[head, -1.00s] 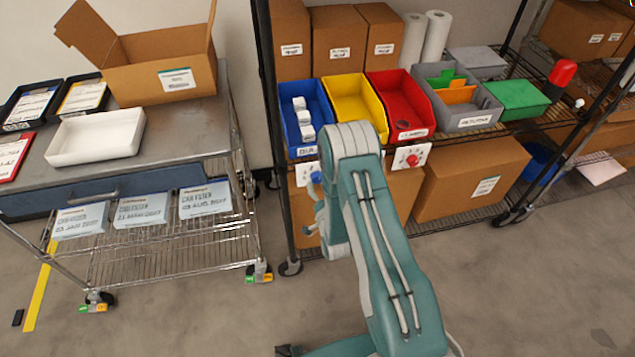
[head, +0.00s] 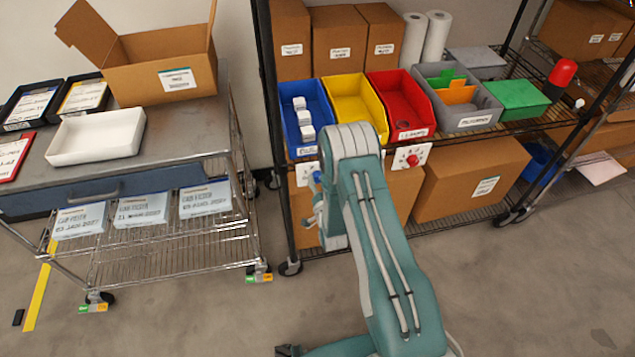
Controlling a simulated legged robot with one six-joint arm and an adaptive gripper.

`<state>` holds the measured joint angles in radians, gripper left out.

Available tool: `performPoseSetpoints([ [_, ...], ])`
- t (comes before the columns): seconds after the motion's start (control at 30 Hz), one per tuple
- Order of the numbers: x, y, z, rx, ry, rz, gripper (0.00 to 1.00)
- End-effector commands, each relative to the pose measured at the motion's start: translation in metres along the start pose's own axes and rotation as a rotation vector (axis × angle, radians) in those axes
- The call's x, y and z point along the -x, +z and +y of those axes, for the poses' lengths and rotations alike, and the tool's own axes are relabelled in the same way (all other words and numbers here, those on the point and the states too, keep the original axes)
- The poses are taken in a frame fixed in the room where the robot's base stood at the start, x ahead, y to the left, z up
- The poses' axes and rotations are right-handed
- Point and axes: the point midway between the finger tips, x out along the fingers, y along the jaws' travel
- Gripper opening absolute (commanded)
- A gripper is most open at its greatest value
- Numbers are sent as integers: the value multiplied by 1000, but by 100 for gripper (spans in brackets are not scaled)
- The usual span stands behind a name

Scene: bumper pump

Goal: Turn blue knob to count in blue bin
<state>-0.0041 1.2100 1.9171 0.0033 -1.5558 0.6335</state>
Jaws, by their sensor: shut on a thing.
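The blue bin (head: 290,97) stands on the shelf and holds 3 visible small white items (head: 304,118) in a row. Below it, on a white plate (head: 305,173) at the shelf edge, is the blue knob (head: 316,177). My gripper (head: 316,188) is at the knob, mostly hidden by my own teal arm. It looks shut on the blue knob, though the contact is small and partly covered. The knob's dial marks are too small to read.
A yellow bin (head: 352,92), a red bin (head: 411,130) and a grey divided bin (head: 476,121) stand to the right. A red knob (head: 412,160) is under the red bin. A steel cart (head: 190,135) with a white tray (head: 97,137) stands left. The floor in front is clear.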

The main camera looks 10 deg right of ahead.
Motion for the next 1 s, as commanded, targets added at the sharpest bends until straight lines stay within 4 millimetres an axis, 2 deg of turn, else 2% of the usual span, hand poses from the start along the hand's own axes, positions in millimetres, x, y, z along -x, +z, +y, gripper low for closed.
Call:
performPoseSetpoints([
  [0.2,-1,-1,1,103,1,2,4],
  [0.47,-2,-1,1,111,1,3,4],
  [0.5,-2,-1,1,111,1,3,56],
  [0.57,-1,-1,1,111,1,3,82],
  [0.6,-1,-1,1,111,1,2,86],
  [1.0,1,0,0,110,0,1,86],
])
